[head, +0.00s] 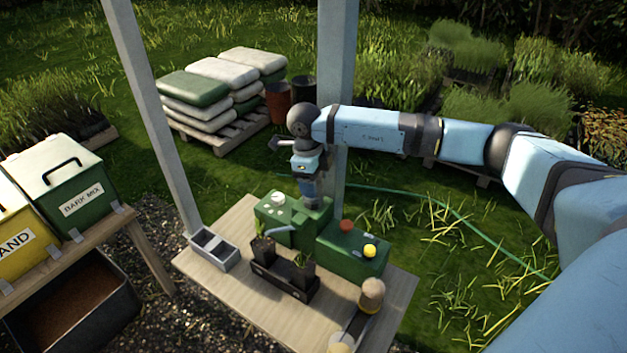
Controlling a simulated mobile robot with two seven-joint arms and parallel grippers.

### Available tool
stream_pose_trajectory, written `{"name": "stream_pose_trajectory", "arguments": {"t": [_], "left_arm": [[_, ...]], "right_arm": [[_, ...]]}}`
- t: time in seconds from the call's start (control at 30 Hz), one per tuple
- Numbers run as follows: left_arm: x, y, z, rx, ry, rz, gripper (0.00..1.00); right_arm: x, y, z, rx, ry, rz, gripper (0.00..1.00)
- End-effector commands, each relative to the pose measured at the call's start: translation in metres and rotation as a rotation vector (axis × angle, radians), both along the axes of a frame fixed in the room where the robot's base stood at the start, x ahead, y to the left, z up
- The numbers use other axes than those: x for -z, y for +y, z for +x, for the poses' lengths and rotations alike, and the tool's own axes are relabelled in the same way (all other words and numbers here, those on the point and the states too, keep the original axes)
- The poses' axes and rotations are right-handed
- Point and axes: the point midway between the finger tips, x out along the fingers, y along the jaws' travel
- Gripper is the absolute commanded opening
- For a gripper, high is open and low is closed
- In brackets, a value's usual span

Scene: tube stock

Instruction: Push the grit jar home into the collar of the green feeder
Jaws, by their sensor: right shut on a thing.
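The green feeder (350,255) stands on the wooden table, with a white knob at its left and a red and a yellow knob on its right part. My right gripper (309,199) points down at the middle of the feeder, close above or at its top. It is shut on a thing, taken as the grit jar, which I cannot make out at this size. The collar is hidden at the gripper, so I cannot tell how deep the jar sits. My left gripper is not in view.
A black tray (285,287) with potted seedlings stands in front of the feeder. A grey divided box (214,250) is at the table's left. A brown round-topped object (372,292) stands at the front right. Posts rise behind the table and at its left.

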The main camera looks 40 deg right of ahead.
Motion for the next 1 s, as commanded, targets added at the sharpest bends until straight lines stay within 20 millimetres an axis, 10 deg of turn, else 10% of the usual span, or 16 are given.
{"name": "stream_pose_trajectory", "arguments": {"t": [0.43, 0.47, 0.57, 1.0], "left_arm": [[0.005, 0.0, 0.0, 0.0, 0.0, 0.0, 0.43], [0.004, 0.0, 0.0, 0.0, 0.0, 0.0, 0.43], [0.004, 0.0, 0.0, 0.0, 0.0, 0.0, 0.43], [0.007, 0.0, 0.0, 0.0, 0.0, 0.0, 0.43]], "right_arm": [[0.005, 0.0, 0.0, 0.0, 0.0, 0.0, 0.31], [0.004, 0.0, 0.0, 0.0, 0.0, 0.0, 0.65], [0.004, 0.0, 0.0, 0.0, 0.0, 0.0, 0.88], [-0.009, 0.001, 0.002, 0.001, -0.002, 0.0, 0.88]]}}
